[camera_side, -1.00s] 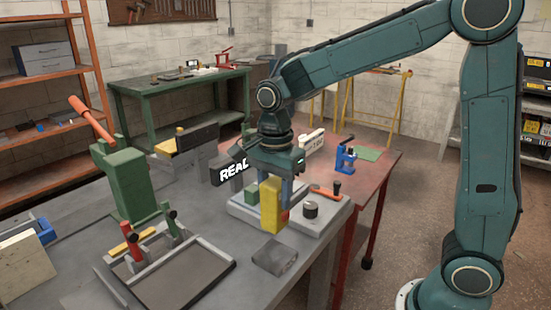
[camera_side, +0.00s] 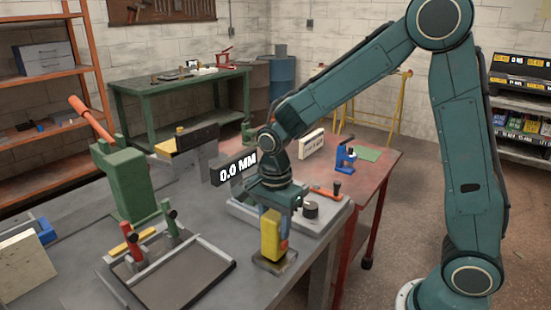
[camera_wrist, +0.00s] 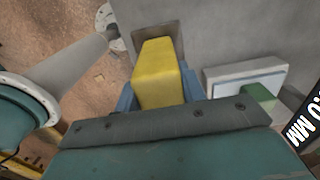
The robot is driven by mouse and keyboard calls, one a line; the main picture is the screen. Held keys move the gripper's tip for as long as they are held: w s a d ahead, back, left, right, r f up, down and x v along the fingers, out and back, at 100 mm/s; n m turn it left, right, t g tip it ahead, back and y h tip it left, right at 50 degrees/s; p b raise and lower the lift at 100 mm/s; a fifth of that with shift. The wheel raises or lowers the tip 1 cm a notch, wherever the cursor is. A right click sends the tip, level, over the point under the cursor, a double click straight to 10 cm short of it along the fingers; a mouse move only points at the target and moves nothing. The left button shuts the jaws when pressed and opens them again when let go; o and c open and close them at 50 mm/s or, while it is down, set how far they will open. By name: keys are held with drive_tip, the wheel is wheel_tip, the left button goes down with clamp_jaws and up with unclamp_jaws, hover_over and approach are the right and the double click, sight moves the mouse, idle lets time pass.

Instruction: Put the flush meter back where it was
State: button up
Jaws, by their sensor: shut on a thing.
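The flush meter appears to be the yellow block (camera_side: 270,236), upright at the front right edge of the grey bench. My gripper (camera_side: 280,218) is shut on it from above, and the arm is bent low over it. Its lower end is at the dark grey pad (camera_side: 262,265) and seems to rest on it; the contact is hard to see. In the wrist view the yellow block (camera_wrist: 158,72) sits between the two blue fingers (camera_wrist: 160,92), with part of the pad (camera_wrist: 172,30) showing behind it.
A display (camera_side: 236,168) reading 0.0 MM stands behind the gripper. A light grey plate (camera_side: 318,236) with a dark knob (camera_side: 310,211) and an orange-handled tool (camera_side: 330,193) is close on the right.

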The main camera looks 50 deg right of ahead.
drive_tip(key=shift+f, duration=0.2)
drive_tip(key=o, duration=1.1)
drive_tip(key=shift+c, duration=0.2)
wheel_tip(320, 180, up, 12)
drive_tip(key=shift+r, duration=0.2)
idle(0.4)
